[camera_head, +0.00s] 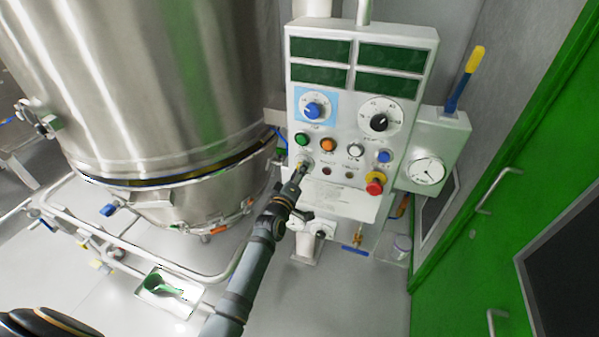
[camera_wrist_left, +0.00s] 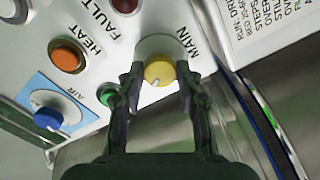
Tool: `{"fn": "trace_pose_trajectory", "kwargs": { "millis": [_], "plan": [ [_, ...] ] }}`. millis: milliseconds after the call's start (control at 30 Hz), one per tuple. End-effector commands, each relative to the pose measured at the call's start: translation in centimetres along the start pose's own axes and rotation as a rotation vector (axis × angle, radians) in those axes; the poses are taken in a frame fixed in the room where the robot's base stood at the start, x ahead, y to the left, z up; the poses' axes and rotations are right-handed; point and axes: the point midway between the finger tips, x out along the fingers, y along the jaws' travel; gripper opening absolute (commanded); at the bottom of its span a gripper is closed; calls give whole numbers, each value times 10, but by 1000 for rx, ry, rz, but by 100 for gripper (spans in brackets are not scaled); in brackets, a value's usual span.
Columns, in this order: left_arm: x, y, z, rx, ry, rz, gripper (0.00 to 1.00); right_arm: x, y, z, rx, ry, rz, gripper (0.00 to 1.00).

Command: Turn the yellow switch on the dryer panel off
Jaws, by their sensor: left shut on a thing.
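The dryer panel (camera_head: 328,185) is a white upright box with dark green displays, dials and coloured buttons. The yellow switch (camera_wrist_left: 160,71) is a small round knob beside the label MAIN in the left wrist view. Its white mark points toward the bottom of that view, slightly left. My left gripper (camera_wrist_left: 159,76) has one finger on each side of the knob and is shut on it. In the head view the left gripper (camera_head: 299,174) reaches the panel's lower left and mostly hides the switch. My right gripper is not in view.
Green (camera_head: 302,139) and orange (camera_head: 328,145) buttons sit just above the switch. A red emergency button (camera_head: 375,184) is to its right. A large steel vessel (camera_head: 150,80) stands close on the left. A green door (camera_head: 500,200) is on the right.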

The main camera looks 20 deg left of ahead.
Motion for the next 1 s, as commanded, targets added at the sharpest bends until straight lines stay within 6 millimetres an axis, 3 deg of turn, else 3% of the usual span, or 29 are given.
{"fn": "trace_pose_trajectory", "kwargs": {
  "millis": [100, 133, 267, 567, 667, 1000],
  "plan": [
    [0, 1, 0, -2, 1, 1, 4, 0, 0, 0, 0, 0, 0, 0],
    [0, 1, 0, -2, 1, 1, 39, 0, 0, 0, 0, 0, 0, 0],
    [0, 0, 0, -1, 1, 1, 57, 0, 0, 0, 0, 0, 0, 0],
    [-1, 0, 0, 0, 0, 0, 58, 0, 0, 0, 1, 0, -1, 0],
    [-10, 0, 0, 0, 0, 0, 58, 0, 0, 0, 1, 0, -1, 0],
    [-88, -1, 1, -1, -1, -2, 58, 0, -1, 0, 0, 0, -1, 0]
  ]
}}
